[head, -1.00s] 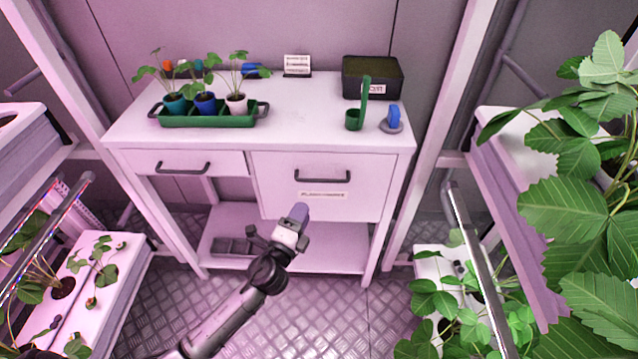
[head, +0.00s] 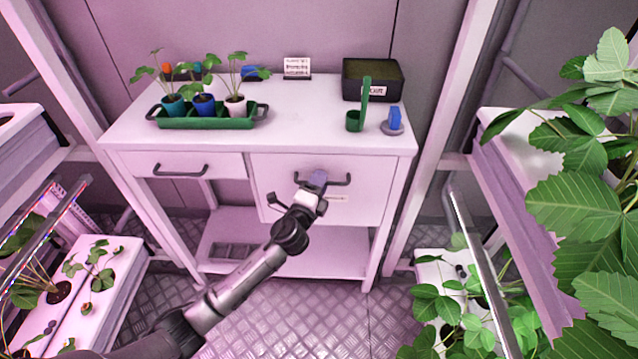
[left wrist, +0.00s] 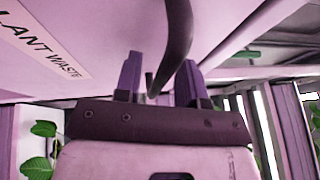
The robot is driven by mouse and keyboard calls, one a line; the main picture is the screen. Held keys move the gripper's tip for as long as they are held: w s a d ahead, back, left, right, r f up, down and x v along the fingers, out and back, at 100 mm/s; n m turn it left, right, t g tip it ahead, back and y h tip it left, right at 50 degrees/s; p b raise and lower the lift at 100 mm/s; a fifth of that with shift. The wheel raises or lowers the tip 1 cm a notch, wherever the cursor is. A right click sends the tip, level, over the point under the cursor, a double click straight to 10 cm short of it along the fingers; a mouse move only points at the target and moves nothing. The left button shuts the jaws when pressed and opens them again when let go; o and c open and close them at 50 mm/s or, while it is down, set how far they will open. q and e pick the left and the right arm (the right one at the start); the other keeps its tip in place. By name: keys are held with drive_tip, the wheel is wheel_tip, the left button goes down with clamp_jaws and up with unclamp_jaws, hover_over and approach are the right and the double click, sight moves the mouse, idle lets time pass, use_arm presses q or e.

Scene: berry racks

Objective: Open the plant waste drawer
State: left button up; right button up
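The plant waste drawer (head: 350,208) is the larger, right-hand drawer of the white workbench, and its front looks shut. Its "PLANT WASTE" label shows in the left wrist view (left wrist: 45,45) and is partly hidden in the head view. The drawer's dark bar handle (head: 342,183) is partly covered by my left gripper (head: 314,181). In the left wrist view, the fingers of my left gripper (left wrist: 158,82) stand apart on either side of the handle (left wrist: 176,45), with visible gaps. My right gripper is not in view.
A smaller drawer (head: 205,166) is on the left. On the bench top stand a green tray (head: 205,122) of potted seedlings, a black box (head: 373,80), a green holder (head: 354,120) and a blue item (head: 395,118). Plant racks flank the bench. The floor in front is clear.

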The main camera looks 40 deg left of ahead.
use_arm(q)
drive_tip(key=shift+c, duration=0.3)
clamp_jaws()
